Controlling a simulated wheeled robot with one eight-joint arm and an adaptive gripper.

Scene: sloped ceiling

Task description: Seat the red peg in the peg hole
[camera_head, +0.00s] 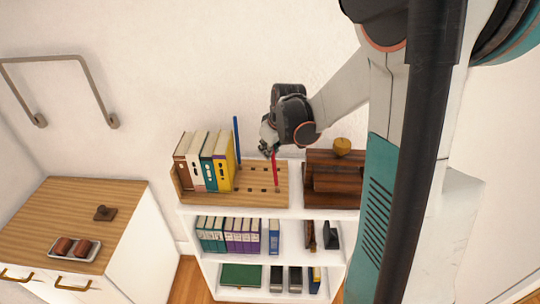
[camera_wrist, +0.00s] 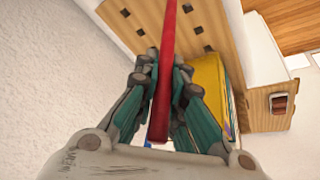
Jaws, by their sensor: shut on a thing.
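The red peg (camera_head: 275,170) is long and thin, and it points down from my gripper (camera_head: 268,150) in the head view. In the wrist view my gripper (camera_wrist: 165,72) is shut on the red peg (camera_wrist: 163,100), which runs between the fingers toward the top edge. The wooden peg board (camera_head: 262,172) has rows of dark square holes and lies on the shelf top; it also shows in the wrist view (camera_wrist: 200,32). The peg's lower end is over the board's right part, close to a hole. I cannot tell whether it is in the hole.
A blue peg (camera_head: 237,138) stands upright at the board's back. Several binders, including a yellow one (camera_head: 224,160), stand on its left. A dark wooden stepped stand (camera_head: 335,180) with a yellow-brown fruit (camera_head: 342,146) is close on the right. A cabinet (camera_head: 130,210) stands farther left.

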